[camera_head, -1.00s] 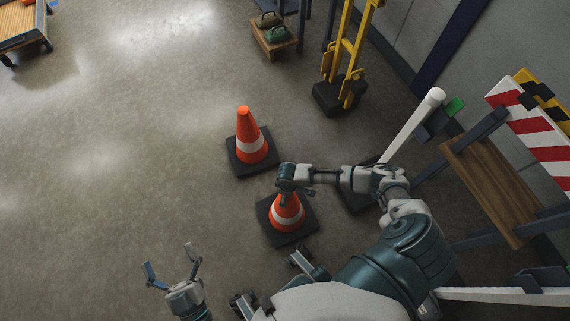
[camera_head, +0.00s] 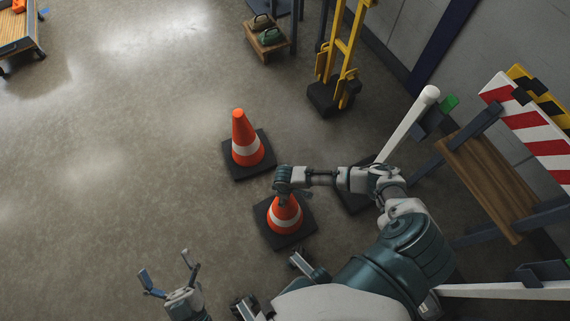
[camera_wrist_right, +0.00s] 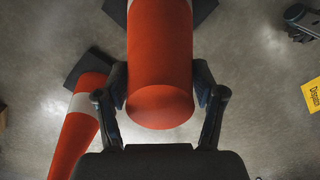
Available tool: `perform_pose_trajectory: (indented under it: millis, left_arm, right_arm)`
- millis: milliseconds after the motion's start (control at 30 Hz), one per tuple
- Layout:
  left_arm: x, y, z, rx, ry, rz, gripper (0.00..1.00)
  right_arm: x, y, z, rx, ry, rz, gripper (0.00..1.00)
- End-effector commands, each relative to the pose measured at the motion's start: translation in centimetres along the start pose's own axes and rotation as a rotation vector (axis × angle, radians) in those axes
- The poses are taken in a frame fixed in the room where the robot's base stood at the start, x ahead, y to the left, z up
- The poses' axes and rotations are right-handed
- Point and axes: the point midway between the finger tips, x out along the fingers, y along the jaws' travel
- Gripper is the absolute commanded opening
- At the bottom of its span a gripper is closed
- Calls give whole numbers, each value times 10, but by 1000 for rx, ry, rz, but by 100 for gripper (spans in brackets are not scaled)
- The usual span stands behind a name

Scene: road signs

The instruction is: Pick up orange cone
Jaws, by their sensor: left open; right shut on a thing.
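Two orange cones with white bands and black square bases stand upright on the floor. The nearer cone (camera_head: 285,219) is under my right gripper (camera_head: 283,199), whose wrist covers its tip. In the right wrist view, the right gripper (camera_wrist_right: 163,88) is shut on the upper part of this cone (camera_wrist_right: 160,58), one finger on each side. The other cone (camera_head: 246,140) stands just behind and left, free of any gripper; it also shows in the right wrist view (camera_wrist_right: 78,135). My left gripper (camera_head: 170,273) is open and empty at the bottom, left of the held cone.
A yellow hand truck (camera_head: 342,55) stands at the back. A striped barrier (camera_head: 530,125) and a wooden shelf (camera_head: 485,185) are at the right, with a white post (camera_head: 408,124) beside them. The floor at the left (camera_head: 100,170) is clear.

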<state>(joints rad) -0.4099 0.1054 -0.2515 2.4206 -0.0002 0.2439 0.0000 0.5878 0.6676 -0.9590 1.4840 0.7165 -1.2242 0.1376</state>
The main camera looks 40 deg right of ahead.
Motion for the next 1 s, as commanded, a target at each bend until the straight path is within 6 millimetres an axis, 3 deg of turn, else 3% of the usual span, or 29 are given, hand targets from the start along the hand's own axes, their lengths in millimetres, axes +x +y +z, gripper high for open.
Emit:
perform_pose_trajectory:
  millis: [267, 467, 700, 1000]
  left_arm:
    - [0, 0, 8, 5, -84, -2, 99]
    - [-4, -5, 30, 18, -282, -10, 99]
    - [-25, -13, 64, 33, -563, -26, 99]
    - [-48, -18, 84, 41, -750, -39, 99]
  right_arm:
    - [-14, 1, -2, 0, 5, 4, 0]
    - [-44, 2, -3, 0, 9, 6, 0]
    - [-80, 1, -2, 1, 7, 4, 0]
    - [-100, 1, -1, 1, 3, 3, 0]
